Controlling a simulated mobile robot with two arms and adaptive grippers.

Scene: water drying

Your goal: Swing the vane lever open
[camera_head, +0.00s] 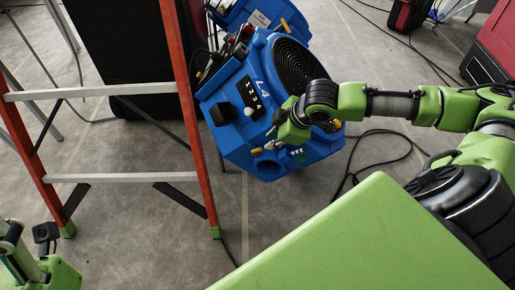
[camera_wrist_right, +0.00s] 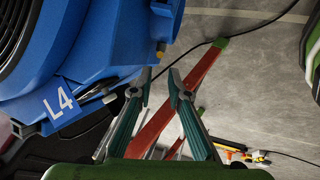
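A blue blower (camera_head: 270,100) marked L4 stands on the floor in the head view, with a numbered black panel and a white knob (camera_head: 248,113). My right gripper (camera_head: 273,133) is at its near face. In the right wrist view, the gripper's two teal-padded fingers (camera_wrist_right: 159,76) are apart, with nothing clearly between them. A thin metal rod (camera_wrist_right: 95,92), possibly the vane lever, shows beside the L4 label, left of the fingers. A yellow tip (camera_wrist_right: 161,47) is just beyond them. Contact cannot be told. Only part of my left arm shows, at lower left.
A red-orange stepladder (camera_head: 190,120) stands close left of the blower. A second blue machine (camera_head: 250,12) is behind it. A black cable (camera_head: 372,133) lies on the floor at right. Red cases (camera_head: 490,45) are at the far right.

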